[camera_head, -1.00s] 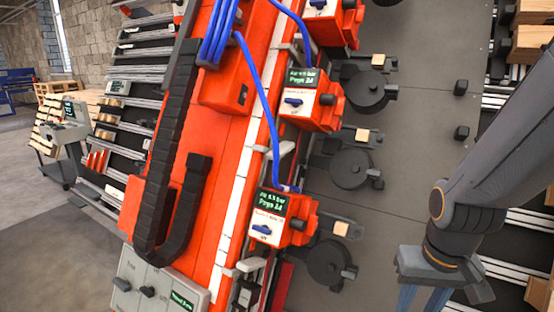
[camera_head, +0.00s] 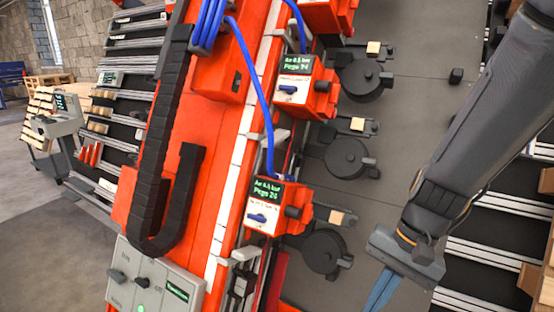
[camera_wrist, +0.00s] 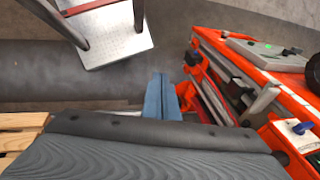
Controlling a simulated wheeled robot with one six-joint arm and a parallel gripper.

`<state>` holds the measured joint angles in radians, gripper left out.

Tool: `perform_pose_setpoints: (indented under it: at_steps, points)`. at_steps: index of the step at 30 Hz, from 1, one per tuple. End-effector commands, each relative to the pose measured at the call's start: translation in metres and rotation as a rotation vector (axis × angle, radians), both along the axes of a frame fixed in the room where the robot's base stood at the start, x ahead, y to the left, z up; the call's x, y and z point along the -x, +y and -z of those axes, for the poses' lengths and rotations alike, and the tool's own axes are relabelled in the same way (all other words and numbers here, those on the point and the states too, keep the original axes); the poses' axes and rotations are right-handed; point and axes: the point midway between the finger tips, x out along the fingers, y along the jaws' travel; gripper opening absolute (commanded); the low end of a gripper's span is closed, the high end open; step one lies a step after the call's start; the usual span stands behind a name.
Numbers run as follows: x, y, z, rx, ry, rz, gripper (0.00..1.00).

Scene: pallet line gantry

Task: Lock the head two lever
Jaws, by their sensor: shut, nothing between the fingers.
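Red-orange heads with dark displays line the red beam; the middle head (camera_head: 322,98) and the lower head (camera_head: 295,212) show most fully. Each has a small blue lever on its white face: the middle lever (camera_head: 287,89) and the lower lever (camera_head: 257,218). No readable number tells me which is head two. My gripper (camera_head: 380,295) is right of the lower head and apart from it, its blue fingers running off the bottom edge. In the wrist view my gripper (camera_wrist: 157,98) is shut and empty. A blue lever (camera_wrist: 302,127) shows there at the right edge.
The red beam (camera_head: 180,190) carries a black cable chain (camera_head: 155,220) and blue hoses (camera_head: 258,90). A grey control box (camera_head: 150,275) stands at lower left. Round black fixtures (camera_head: 347,158) sit on the grey plate (camera_head: 415,115). A perforated plate (camera_wrist: 115,40) is in the wrist view.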

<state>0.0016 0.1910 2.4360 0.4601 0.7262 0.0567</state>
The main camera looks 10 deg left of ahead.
Motion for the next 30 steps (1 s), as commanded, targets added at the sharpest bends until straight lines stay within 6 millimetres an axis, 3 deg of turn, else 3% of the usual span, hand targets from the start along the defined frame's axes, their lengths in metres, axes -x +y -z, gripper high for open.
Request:
perform_pose_setpoints:
  at_steps: [2, 8, 15, 19, 24, 30]
  points:
    - [-0.006, 0.026, 0.004, -0.095, 0.093, 0.108, 0.00]
    - [-0.038, 0.093, -0.008, -0.369, 0.300, 0.363, 0.00]
    - [-0.113, 0.152, -0.041, -0.748, 0.497, 0.624, 0.00]
    - [-0.163, 0.165, -0.062, -0.964, 0.573, 0.737, 0.00]
    - [-0.218, 0.163, -0.084, -1.205, 0.622, 0.837, 0.00]
    - [-0.257, 0.150, -0.099, -1.390, 0.640, 0.895, 0.00]
